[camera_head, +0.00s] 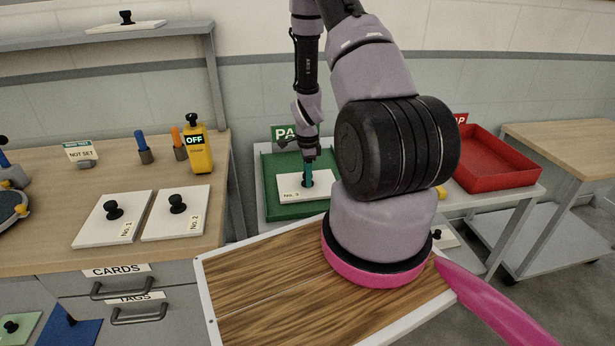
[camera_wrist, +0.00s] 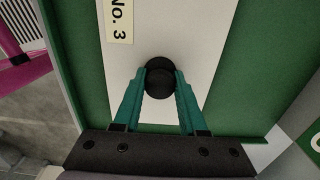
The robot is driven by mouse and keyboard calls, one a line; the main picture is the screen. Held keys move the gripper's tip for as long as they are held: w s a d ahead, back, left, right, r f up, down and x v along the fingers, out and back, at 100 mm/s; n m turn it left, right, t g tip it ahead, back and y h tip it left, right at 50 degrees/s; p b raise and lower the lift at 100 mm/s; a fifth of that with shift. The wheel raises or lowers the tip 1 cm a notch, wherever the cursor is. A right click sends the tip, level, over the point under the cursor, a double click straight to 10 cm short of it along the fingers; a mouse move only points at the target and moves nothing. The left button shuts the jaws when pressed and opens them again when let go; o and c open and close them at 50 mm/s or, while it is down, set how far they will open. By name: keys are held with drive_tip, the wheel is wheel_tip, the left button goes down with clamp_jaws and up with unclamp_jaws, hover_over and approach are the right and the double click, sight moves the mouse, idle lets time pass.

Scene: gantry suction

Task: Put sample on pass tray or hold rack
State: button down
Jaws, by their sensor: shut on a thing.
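My gripper (camera_wrist: 160,88) is shut on the black knob (camera_wrist: 159,80) of the white plate labelled No. 3 (camera_head: 318,189). The plate also shows in the wrist view (camera_wrist: 194,35). It lies over the green tray (camera_head: 269,184) under the PASS sign (camera_head: 283,133), which my arm partly covers. Whether the plate rests on the tray floor or hangs just above it I cannot tell. Two more white plates, No. 1 (camera_head: 95,231) and No. 2 (camera_head: 188,223), each with a black knob, lie on the left wooden bench.
A red tray (camera_head: 497,178) stands right of the green one. A yellow device reading OFF (camera_head: 199,155) and a NOT SET sign (camera_head: 80,151) stand on the left bench (camera_head: 40,240). Another white plate (camera_head: 445,236), partly hidden, lies low behind my arm.

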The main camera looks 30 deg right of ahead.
drive_tip(key=shift+f, duration=0.1)
drive_tip(key=shift+c, duration=2.3)
unclamp_jaws()
drive_tip(key=s+a+r+n+t, duration=0.1)
drive_tip(key=a+r+n, duration=0.1)
drive_tip(key=r, duration=1)
drive_tip(key=s+a+r+n+t+y, duration=0.1)
drive_tip(key=a+r+n, duration=0.2)
drive_tip(key=r, duration=0.8)
drive_tip(key=s+a+r+n+t, duration=0.1)
drive_tip(key=s+a+r+n, duration=0.1)
drive_tip(key=r, duration=1)
drive_tip(key=s+a+r+n+t+y, duration=0.1)
drive_tip(key=s+a+r+n+t, duration=0.3)
drive_tip(key=s+r+n, duration=0.6)
drive_tip(key=s+a+r, duration=0.2)
drive_tip(key=s+r, duration=0.2)
drive_tip(key=s, duration=0.1)
drive_tip(key=shift+s+a+r, duration=0.15)
drive_tip(key=shift+s, duration=0.2)
